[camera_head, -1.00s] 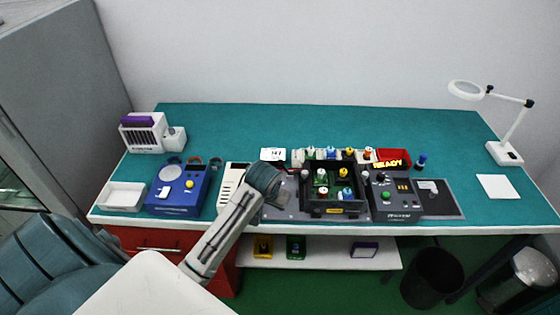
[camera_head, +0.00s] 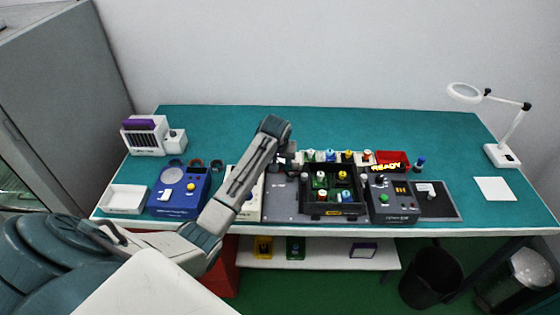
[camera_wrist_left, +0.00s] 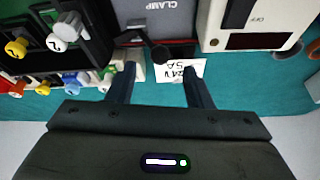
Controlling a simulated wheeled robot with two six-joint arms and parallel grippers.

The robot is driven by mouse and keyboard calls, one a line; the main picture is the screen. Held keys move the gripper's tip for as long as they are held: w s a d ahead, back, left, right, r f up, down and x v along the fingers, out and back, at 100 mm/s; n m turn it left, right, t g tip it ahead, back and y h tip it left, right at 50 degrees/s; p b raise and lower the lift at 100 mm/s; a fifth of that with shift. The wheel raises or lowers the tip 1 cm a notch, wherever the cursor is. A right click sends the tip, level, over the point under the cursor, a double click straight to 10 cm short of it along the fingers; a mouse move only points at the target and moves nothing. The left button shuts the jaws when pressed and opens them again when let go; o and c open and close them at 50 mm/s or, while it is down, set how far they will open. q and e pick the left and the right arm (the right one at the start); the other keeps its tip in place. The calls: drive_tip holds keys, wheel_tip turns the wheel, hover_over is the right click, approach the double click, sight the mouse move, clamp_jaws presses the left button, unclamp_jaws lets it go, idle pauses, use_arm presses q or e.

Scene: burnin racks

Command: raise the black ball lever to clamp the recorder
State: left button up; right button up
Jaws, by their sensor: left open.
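The black ball lever (camera_wrist_left: 159,53) shows in the left wrist view, at the edge of the grey plate marked CLAMP (camera_wrist_left: 165,22). My left gripper (camera_wrist_left: 159,82) is open, its two fingers apart on either side of the ball's line. The ball is just beyond the fingertips, and I see no contact. In the head view my left gripper (camera_head: 288,164) is at the back left of the black rack (camera_head: 335,208), and the arm hides the lever. Several coloured, numbered plugs stand in and behind the rack. I cannot tell which part is the recorder. My right gripper is not in view.
A white card (camera_wrist_left: 187,70) lies beside the lever. A white device (camera_head: 247,209) and a blue device (camera_head: 178,192) stand left of the rack. A dark control box with a READY sign (camera_head: 385,168) is at its right. The back of the teal table (camera_head: 330,125) is clear.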

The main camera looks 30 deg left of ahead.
sight(280, 164)
use_arm(q)
drive_tip(key=shift+p+x, duration=0.5)
drive_tip(key=shift+x, duration=1.95)
clamp_jaws()
